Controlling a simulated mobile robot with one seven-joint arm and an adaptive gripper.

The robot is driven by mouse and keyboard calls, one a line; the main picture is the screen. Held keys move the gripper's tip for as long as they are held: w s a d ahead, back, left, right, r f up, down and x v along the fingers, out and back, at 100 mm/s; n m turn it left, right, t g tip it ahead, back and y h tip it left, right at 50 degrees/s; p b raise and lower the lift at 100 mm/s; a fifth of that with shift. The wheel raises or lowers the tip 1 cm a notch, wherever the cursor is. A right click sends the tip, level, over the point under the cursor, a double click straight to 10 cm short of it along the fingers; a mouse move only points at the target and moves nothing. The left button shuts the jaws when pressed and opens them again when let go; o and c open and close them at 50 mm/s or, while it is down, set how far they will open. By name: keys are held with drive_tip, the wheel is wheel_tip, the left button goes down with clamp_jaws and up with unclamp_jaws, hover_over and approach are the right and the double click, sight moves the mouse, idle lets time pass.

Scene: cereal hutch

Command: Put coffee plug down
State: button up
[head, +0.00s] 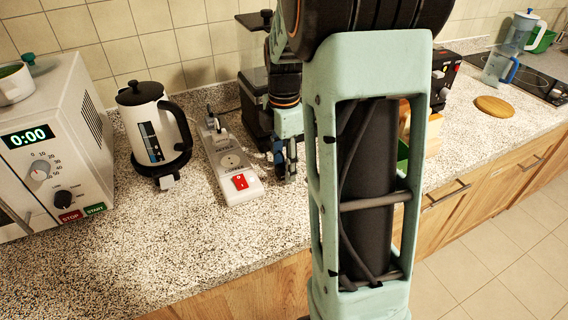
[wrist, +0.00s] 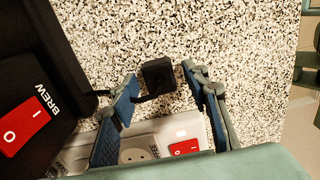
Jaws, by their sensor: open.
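The black coffee plug (wrist: 158,75) shows in the wrist view against the speckled counter, between and just past my fingertips. A short dark cord runs left from it. There is a gap on both sides between the plug and the blue finger pads. In the head view my gripper (head: 285,176) points down, low over the counter, right of the white power strip (head: 229,170); I cannot make out the plug there. My gripper is open. The coffee machine (head: 257,98) stands behind it, partly hidden by my arm. Its red BREW switch (wrist: 22,126) shows in the wrist view.
The power strip has a red switch (head: 240,181), and a plug stands at its far end (head: 213,122). The kettle (head: 152,130) and microwave (head: 50,145) are to the left. The counter (head: 190,215) is bare in front of the strip. My arm hides the middle right.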

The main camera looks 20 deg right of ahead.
wheel_tip(320, 180, up, 13)
drive_tip(key=p, duration=0.1)
drive_tip(key=shift+f, duration=0.15)
idle(0.4)
